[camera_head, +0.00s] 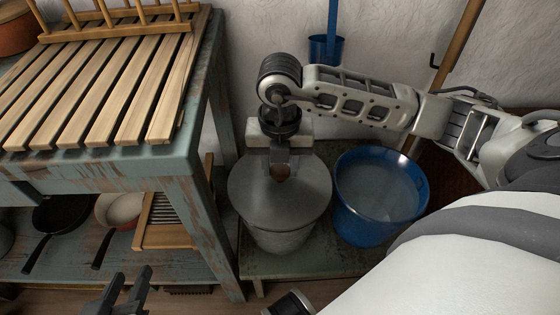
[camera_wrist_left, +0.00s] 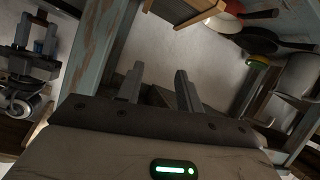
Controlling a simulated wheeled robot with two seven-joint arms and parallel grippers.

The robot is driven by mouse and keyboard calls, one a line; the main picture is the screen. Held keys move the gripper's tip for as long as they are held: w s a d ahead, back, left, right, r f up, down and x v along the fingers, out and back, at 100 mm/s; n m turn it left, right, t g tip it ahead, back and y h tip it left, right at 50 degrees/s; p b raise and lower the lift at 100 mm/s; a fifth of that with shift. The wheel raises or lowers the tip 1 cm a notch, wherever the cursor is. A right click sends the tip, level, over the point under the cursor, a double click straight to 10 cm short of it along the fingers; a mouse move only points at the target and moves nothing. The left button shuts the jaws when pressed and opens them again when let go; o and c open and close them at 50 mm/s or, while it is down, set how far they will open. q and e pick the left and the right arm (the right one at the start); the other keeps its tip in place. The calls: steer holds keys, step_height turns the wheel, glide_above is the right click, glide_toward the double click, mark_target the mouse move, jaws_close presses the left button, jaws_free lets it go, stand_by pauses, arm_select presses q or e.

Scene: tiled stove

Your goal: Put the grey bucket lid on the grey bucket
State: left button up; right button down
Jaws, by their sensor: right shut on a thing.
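The grey bucket (camera_head: 282,239) stands on a low green-grey platform. The round grey lid (camera_head: 252,200) lies level over its top and covers the opening. I cannot tell whether the lid rests on the rim or is held just above it. My right gripper (camera_head: 281,172) points down at the lid's middle and is shut on its brown knob, which it partly hides. My left gripper (camera_head: 127,292) is open and empty at the lower left, in front of the table. Its two spread fingers also show in the left wrist view (camera_wrist_left: 157,84).
A blue bucket (camera_head: 349,216) of water stands close to the right of the grey bucket. A worn table (camera_head: 150,160) with a slatted rack (camera_head: 120,80) stands to the left, pans (camera_head: 62,214) on its lower shelf. A wall is behind.

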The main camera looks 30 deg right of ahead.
steer(key=shift+f, duration=0.1)
steer(key=c, duration=0.8)
jaws_free()
steer(key=shift+c, duration=0.2)
arm_select(q)
steer(key=shift+d+r, duration=0.15)
steer(key=f+p, duration=0.1)
steer(key=a+f+g+y+p, duration=0.1)
steer(key=p, duration=0.1)
steer(key=f+g+p, duration=0.1)
steer(key=shift+s+a+p, duration=0.3)
steer(key=shift+s+p, duration=0.05)
arm_select(e)
step_height(320, 180, up, 16)
